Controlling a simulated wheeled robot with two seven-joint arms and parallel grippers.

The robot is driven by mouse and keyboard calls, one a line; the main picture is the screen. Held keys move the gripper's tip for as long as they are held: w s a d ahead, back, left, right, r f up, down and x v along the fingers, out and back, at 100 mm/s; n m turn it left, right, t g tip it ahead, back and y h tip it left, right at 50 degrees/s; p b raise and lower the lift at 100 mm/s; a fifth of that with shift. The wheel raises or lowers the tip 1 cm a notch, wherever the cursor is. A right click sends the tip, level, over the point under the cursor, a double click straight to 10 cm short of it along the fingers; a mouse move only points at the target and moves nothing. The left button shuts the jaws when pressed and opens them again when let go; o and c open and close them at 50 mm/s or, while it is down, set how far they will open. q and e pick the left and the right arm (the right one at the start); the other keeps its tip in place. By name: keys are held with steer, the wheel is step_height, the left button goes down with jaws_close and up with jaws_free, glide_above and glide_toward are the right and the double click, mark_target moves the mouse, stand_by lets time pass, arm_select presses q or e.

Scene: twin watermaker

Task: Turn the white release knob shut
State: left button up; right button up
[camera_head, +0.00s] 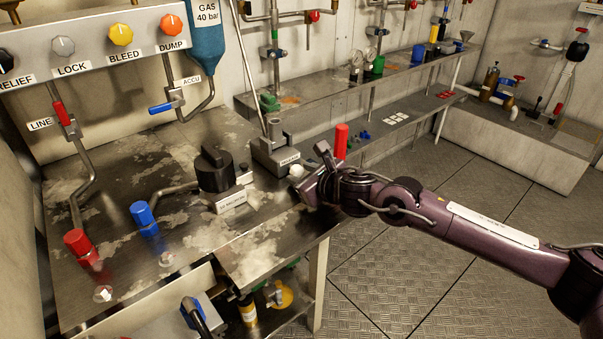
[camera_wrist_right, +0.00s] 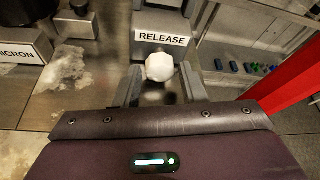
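The white release knob (camera_head: 297,171) is on the front of a grey block (camera_head: 276,155) near the right edge of the metal bench. In the right wrist view the faceted knob (camera_wrist_right: 160,67) sits below the RELEASE label (camera_wrist_right: 162,38). My right gripper (camera_head: 299,177) reaches in from the right at the knob. In the wrist view its two grey fingers (camera_wrist_right: 161,84) are apart, one on each side of the knob, with a visible gap on both sides. The finger tips' depth relative to the knob is hard to tell. My left gripper is out of view.
A red upright post (camera_head: 341,141) stands close to the right gripper; it is large in the wrist view (camera_wrist_right: 285,90). A black filter housing (camera_head: 214,168) stands left of the knob. Blue (camera_head: 143,216) and red (camera_head: 78,242) valves are farther left. Open floor lies to the right.

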steer(key=shift+w+a+f, duration=0.1)
steer(key=shift+w, duration=0.15)
steer(key=c, duration=0.7)
steer(key=shift+w+m+g+y, duration=0.1)
steer(key=shift+m+g+y, duration=0.4)
steer(key=shift+m, duration=0.5)
steer(key=shift+m+y, duration=0.4)
steer(key=shift+m+g+y, duration=0.3)
steer(key=shift+m, duration=0.2)
steer(key=o, duration=0.6)
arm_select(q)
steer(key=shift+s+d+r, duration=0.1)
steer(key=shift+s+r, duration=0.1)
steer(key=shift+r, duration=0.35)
arm_select(e)
steer(key=shift+o, duration=0.5)
